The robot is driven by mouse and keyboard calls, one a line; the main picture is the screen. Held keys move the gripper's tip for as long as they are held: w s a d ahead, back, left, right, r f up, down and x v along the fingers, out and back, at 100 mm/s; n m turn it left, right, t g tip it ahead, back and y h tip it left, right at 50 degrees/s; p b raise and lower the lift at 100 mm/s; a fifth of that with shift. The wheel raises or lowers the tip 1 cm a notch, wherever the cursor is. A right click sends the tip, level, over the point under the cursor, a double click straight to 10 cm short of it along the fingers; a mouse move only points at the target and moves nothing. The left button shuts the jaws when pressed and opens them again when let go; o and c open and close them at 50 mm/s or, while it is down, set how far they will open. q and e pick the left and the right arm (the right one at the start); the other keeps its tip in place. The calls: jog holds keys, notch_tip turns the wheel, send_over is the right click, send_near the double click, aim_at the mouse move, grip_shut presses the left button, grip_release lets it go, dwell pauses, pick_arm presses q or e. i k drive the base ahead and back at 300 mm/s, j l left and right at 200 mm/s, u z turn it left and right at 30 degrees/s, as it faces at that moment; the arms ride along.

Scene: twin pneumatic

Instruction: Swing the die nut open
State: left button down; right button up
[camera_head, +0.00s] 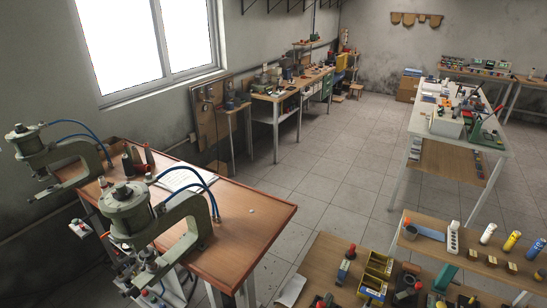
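Two green-grey C-frame pneumatic presses stand at the left along a brown-topped bench (240,225). The nearer press (185,240) has a round cylinder on top and blue hoses. The farther press (75,160) is of the same form. Small metal parts with red knobs (147,265) show below the nearer press's head. I cannot make out which part is the die nut, or whether it is open or closed. Neither of my grippers is in view.
An open paper or booklet (182,179) and small dark bottles lie or stand on the press bench. A wooden table with yellow bins (374,278) and tools is at the lower right. A long white-topped table (470,135) stands behind it. Tiled floor (320,170) is clear between.

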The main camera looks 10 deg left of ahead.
aim_at(145, 256)
jog(key=u, duration=1.45)
